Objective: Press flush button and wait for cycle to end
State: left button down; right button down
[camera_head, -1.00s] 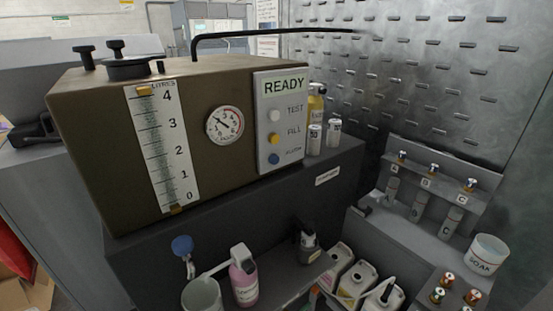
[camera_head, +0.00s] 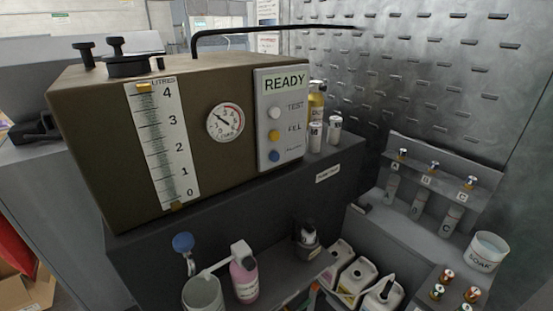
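The brown ozone washer (camera_head: 90,130) stands on a dark grey cabinet at centre left. Its light grey control panel (camera_head: 262,120) has a display (camera_head: 285,83) reading READY. Below are a white button (camera_head: 274,112) labelled TEST, a yellow button (camera_head: 274,135) with a blurred label that looks like FILL, and a blue button (camera_head: 273,156) whose label is too blurred to read. No button label clearly reads flush. Nothing touches the panel. Neither of my grippers is in view.
A gold canister (camera_head: 317,101) and small white containers stand right of the washer. Cylinders A, B, C and a SOAK tub (camera_head: 485,250) are at right.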

aim_at(274, 157)
jog(key=k+l+z, duration=0.2)
jog(key=z, duration=0.2)
jog(key=k+l+z, duration=0.15)
jog(key=z, duration=0.2)
jog(key=k+l+z, duration=0.15)
jog(key=l+z, duration=0.25)
